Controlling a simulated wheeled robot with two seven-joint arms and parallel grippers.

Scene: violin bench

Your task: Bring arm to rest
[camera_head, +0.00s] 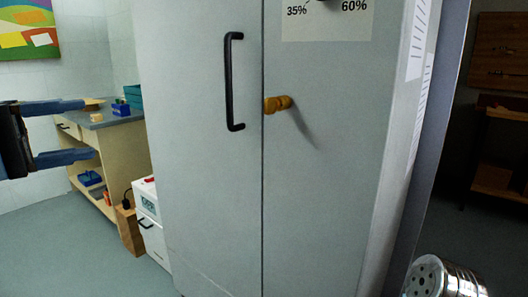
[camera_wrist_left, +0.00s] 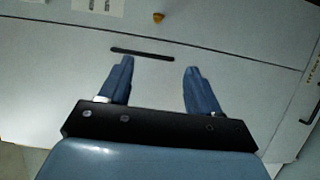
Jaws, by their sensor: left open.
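My left gripper (camera_head: 82,130) comes in from the left edge of the head view, with its two blue fingers spread apart and nothing between them. It also shows in the left wrist view (camera_wrist_left: 158,66), open and empty, its fingers pointing toward the cabinet front. The tall grey cabinet (camera_head: 200,190) stands in the middle of the head view with its doors closed. Its black bar handle (camera_head: 229,85) is to the right of the gripper and apart from it. My right gripper is in neither view.
A wooden knob (camera_head: 278,104) sits on the cabinet front beside the door seam. A workbench (camera_head: 125,145) with small items stands behind at the left. A white box with a display (camera_head: 148,204) is beside the cabinet.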

